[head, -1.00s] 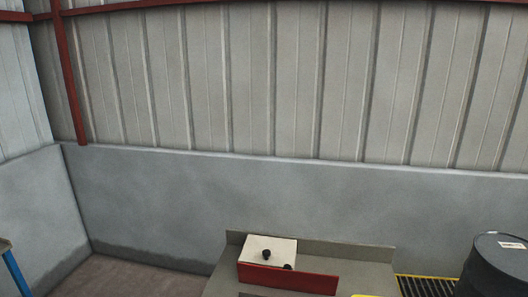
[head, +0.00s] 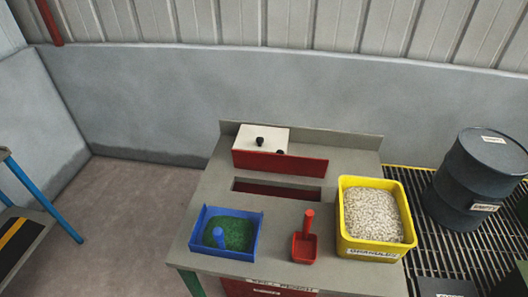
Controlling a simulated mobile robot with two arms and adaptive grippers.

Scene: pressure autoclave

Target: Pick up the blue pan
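The blue pan (head: 250,252) sits on the front left of the grey workbench (head: 335,275) in the head view. It is an open rectangular tray holding green material (head: 237,233). Neither of my grippers is in view.
On the bench are a red scoop (head: 305,247), a yellow bin of pale granules (head: 367,252) and a white-topped box with a red front (head: 280,162). A dark drum (head: 470,185) stands on grating at right. A blue-legged table (head: 45,205) is at left. Floor between is clear.

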